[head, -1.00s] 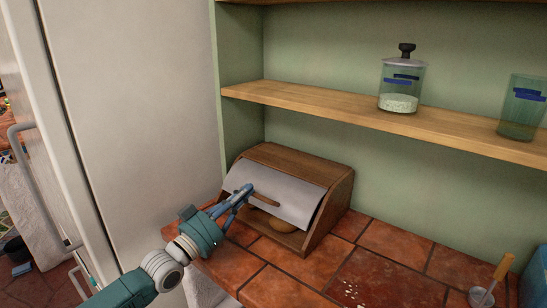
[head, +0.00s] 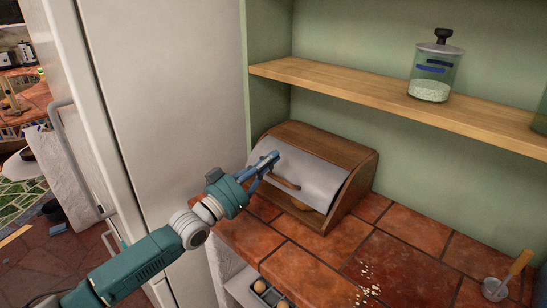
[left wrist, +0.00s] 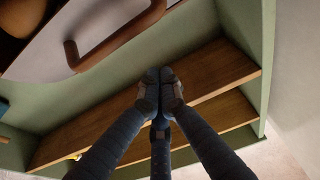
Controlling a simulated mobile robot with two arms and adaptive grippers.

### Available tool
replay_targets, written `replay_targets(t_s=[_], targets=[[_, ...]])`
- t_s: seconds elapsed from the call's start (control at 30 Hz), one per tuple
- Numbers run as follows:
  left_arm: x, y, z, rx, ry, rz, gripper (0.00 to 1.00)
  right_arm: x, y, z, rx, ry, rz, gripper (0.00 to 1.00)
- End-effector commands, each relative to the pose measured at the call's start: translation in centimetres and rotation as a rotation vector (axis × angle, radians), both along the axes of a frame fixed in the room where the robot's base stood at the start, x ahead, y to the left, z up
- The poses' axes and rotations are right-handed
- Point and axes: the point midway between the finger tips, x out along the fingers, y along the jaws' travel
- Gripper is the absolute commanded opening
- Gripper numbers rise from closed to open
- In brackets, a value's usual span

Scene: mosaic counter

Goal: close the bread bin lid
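The wooden bread bin (head: 357,187) stands on the tiled counter against the green wall. A brown bar handle (head: 284,183) crosses the lid's front; the handle (left wrist: 110,40) also shows at upper left in the left wrist view. My left gripper (head: 270,159) is in front of the lid, close to the handle's left end. In the left wrist view its fingertips (left wrist: 160,88) are together with nothing between them, apart from the handle. My right gripper is not in view.
A wooden shelf (head: 390,98) above the bin holds a glass jar (head: 432,75). A tall white fridge (head: 165,100) stands left of the counter. Crumbs (head: 368,275) lie on the counter (head: 310,265), and a small pot with a wooden-handled tool (head: 505,278) is at right.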

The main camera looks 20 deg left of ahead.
Motion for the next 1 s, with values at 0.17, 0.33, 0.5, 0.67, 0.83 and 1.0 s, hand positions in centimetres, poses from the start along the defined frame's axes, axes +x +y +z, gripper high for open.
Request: replay_targets(t_s=[0.17, 0.33, 0.5, 0.67, 0.83, 1.0], targets=[[-3.3, 1.1, -3.2, 0.002, 0.01, 0.0, 0.0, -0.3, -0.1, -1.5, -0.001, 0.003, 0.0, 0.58], [-5.8, 2.0, -4.7, 0.003, 0.008, 0.0, 0.0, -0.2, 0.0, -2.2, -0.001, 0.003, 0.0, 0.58], [-7.4, 2.6, -5.5, 0.0, 0.006, 0.0, 0.0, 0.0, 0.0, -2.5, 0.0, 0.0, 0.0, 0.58], [-7.9, 2.1, -4.5, 0.017, 0.032, -0.029, 0.0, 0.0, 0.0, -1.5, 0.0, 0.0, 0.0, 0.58], [-7.9, -0.2, -1.2, 0.092, 0.205, -0.103, 0.0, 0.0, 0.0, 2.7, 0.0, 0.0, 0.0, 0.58], [-7.8, 0.5, 1.3, 0.144, 0.353, -0.055, 0.0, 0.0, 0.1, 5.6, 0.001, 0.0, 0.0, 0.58]])
